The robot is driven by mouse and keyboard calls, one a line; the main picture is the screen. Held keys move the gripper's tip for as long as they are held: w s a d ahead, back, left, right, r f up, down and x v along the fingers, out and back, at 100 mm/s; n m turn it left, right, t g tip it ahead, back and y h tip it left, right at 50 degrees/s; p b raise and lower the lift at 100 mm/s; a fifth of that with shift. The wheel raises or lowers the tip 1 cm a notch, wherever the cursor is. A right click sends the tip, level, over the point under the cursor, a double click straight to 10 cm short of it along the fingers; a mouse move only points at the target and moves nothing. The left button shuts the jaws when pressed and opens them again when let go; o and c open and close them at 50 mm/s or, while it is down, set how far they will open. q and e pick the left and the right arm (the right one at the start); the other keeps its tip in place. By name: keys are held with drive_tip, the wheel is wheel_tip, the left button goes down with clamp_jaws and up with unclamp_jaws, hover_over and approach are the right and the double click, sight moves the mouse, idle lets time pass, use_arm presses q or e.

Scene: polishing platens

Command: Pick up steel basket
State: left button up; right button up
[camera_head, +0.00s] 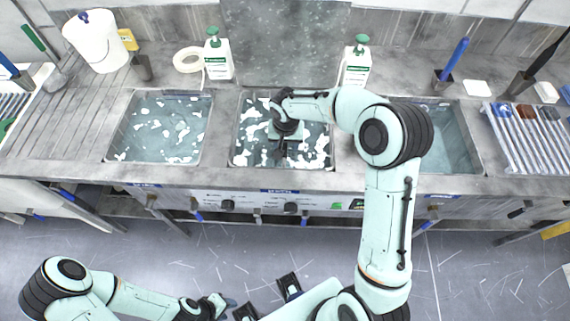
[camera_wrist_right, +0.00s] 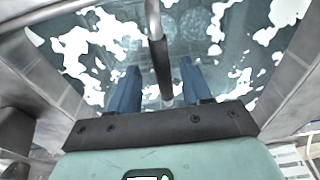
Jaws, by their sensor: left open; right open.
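My right gripper (camera_head: 283,150) is over the middle sink, pointing down. In the right wrist view its two blue fingers (camera_wrist_right: 160,88) are apart. A steel handle with a black sleeve (camera_wrist_right: 162,68) runs between them in the picture, with a visible gap on each side. The handle appears to belong to the steel basket, whose body is mostly hidden under water and white foam. Faint round shapes (camera_wrist_right: 190,24) show below the surface. My left gripper (camera_head: 224,303) is low at the bottom of the head view, away from the sinks; its fingers are barely distinguishable.
The middle sink (camera_head: 236,160) lies between a foamy left sink (camera_head: 110,140) and a clearer right sink (camera_head: 466,140). A slatted rack (camera_head: 530,150) is at right. My right arm crosses the counter.

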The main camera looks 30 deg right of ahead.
drive_tip(key=f, duration=0.3)
drive_tip(key=shift+w+f, duration=0.35)
drive_tip(key=shift+w, duration=0.05)
clamp_jaws()
drive_tip(key=shift+w+r, duration=0.1)
idle(1.0)
